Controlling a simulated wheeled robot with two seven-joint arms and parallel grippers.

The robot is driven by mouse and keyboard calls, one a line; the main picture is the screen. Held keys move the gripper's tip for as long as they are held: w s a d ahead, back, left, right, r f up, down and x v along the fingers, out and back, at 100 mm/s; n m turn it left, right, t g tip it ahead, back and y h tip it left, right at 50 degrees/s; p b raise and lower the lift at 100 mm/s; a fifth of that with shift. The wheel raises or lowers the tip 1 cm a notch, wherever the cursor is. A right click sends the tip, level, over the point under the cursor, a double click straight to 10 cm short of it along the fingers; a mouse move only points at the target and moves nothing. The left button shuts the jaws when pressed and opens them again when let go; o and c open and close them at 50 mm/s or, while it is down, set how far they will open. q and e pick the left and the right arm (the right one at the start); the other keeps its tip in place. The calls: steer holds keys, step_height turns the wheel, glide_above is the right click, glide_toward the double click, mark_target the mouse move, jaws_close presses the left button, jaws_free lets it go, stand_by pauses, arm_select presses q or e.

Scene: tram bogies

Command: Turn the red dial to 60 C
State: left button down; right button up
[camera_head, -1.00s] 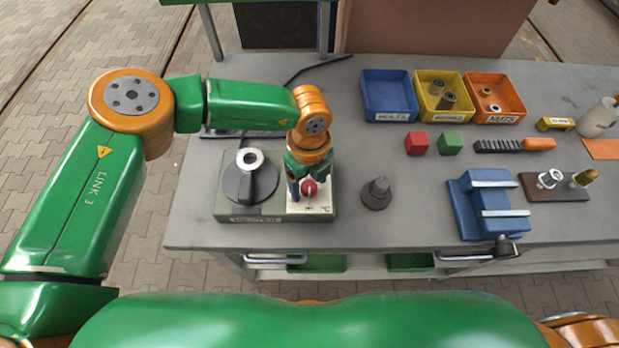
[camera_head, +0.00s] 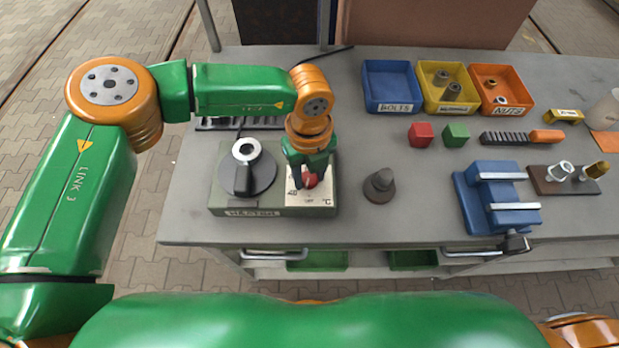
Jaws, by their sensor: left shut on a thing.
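The red dial (camera_head: 311,180) sits on a white scale panel (camera_head: 322,198) at the right of a grey-green heater box (camera_head: 222,209). The panel shows a 40 mark at left, OFF at the bottom and °C at lower right. My left gripper (camera_head: 308,184) points down over the panel and is shut on the red dial. Its fingers and wrist hide part of the dial and the upper scale. I cannot read the dial's exact setting, and no 60 mark is visible. My right gripper is not in view.
A black round plate with a metal ring (camera_head: 246,151) is on the box's left. A dark grey knobbed piece (camera_head: 380,185) stands just right of the box. A blue vise (camera_head: 497,199), red cube (camera_head: 421,133), green cube (camera_head: 456,135) and blue bin (camera_head: 390,87) are farther right.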

arm_select(q)
steer(key=m+b, duration=0.5)
steer(key=shift+f+m+b, duration=0.3)
steer(key=m+b, duration=0.2)
steer(key=shift+m, duration=0.3)
steer(key=m+b, duration=0.1)
steer(key=m, duration=0.1)
steer(key=shift+r+m, duration=0.1)
steer(key=shift+m, duration=0.3)
steer(key=m+b, duration=0.1)
steer(key=m, duration=0.3)
steer(key=shift+r+b, duration=0.1)
steer(key=shift+b, duration=0.2)
steer(key=m, duration=0.5)
steer(key=shift+m, duration=0.4)
steer(key=shift+a, duration=0.1)
steer(key=shift+c, duration=2.1)
jaws_free()
